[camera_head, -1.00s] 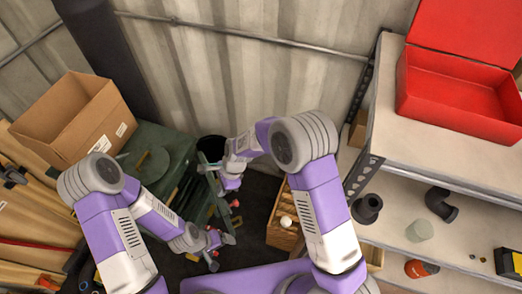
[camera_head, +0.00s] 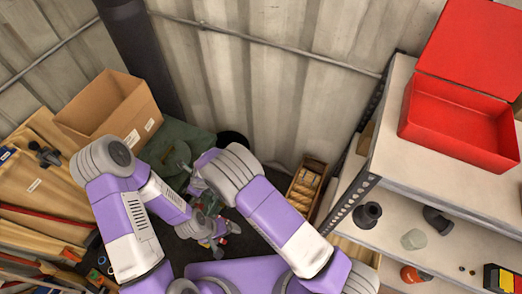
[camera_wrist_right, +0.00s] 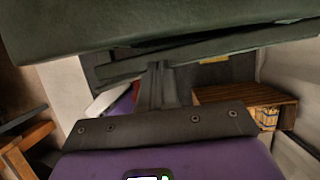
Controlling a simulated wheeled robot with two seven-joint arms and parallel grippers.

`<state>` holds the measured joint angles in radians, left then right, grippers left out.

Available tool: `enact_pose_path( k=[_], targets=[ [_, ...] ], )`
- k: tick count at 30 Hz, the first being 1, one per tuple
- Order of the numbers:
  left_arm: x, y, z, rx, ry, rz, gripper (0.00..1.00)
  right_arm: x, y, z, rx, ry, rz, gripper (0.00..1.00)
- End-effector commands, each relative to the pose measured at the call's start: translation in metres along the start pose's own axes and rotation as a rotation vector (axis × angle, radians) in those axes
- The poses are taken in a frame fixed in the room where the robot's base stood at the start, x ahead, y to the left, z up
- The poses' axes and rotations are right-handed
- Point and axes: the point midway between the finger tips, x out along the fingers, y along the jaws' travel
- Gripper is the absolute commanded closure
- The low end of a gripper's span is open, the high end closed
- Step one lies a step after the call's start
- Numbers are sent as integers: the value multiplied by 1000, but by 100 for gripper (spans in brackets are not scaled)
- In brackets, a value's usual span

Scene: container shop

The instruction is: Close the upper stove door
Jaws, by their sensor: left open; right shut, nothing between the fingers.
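The dark green stove (camera_head: 182,142) stands at the back left, largely covered by my arms in the head view. Its green metal fills the top of the right wrist view (camera_wrist_right: 150,28). A narrow green edge lies right at my right gripper's fingertips (camera_wrist_right: 155,70); I cannot tell whether this is the upper door or whether they touch. The right gripper is shut and empty, and in the head view it is at the stove's front (camera_head: 188,178). My left gripper (camera_head: 214,246) is open and empty, low in front of the stove. The upper door's angle is hidden.
A cardboard box (camera_head: 108,112) sits to the stove's left, with a dark pipe (camera_head: 142,50) behind. A wooden crate (camera_head: 306,188) stands to the right. A metal shelf (camera_head: 400,150) with a red open box (camera_head: 455,125) fills the right side.

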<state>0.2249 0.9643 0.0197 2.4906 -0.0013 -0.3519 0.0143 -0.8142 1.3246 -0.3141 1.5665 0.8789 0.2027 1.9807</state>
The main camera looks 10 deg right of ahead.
Motion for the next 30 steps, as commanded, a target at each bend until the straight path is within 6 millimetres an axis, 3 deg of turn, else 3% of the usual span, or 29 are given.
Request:
enact_pose_path(
  k=[24,30],
  targets=[
    [-5,2,0,0,0,0,10,2,-3,4,44,0,-17,100],
    [-2,1,0,0,0,0,10,-1,-3,-3,42,0,-14,100]
  ],
)
